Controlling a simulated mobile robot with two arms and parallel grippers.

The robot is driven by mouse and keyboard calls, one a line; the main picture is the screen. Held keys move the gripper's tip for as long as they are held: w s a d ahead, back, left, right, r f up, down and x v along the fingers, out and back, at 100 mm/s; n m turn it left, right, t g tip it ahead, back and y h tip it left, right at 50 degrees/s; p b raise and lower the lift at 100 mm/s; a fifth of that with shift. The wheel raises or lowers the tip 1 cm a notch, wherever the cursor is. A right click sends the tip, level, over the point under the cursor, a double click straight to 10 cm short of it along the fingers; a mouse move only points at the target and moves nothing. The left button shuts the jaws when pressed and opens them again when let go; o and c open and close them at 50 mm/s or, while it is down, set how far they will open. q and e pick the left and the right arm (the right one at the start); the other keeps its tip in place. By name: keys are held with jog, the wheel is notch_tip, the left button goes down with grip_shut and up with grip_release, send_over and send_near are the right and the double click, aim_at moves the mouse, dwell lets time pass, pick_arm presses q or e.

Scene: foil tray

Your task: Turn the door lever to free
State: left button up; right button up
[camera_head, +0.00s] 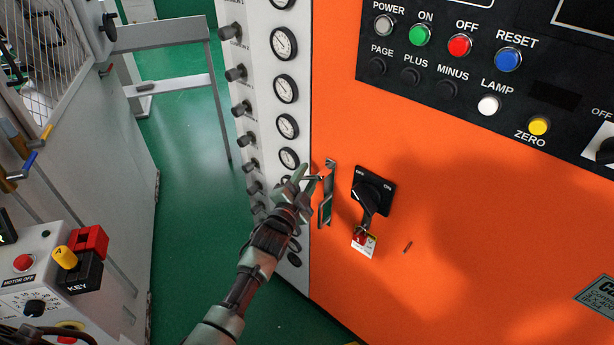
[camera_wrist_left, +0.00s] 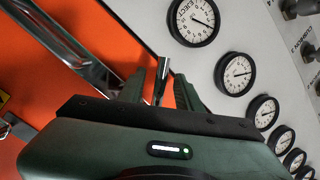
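The silver door lever (camera_head: 316,178) sticks out to the left from the upper part of a silver latch plate (camera_head: 325,208) at the left edge of the orange cabinet door. My left gripper (camera_head: 305,181) is at the lever's free end. In the left wrist view the lever (camera_wrist_left: 161,78) shows as a metal bar between the two fingers of my left gripper (camera_wrist_left: 160,92). The fingers are apart, one on each side of the bar, with narrow gaps showing. Whether either finger touches it is unclear. My right gripper is not in view.
A white panel of gauges (camera_head: 288,90) and knobs stands close on the left. Green floor (camera_head: 185,200) lies open between it and a grey machine with a yellow key switch (camera_head: 65,257).

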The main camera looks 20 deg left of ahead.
pick_arm(q)
grip_shut()
dwell(1.5)
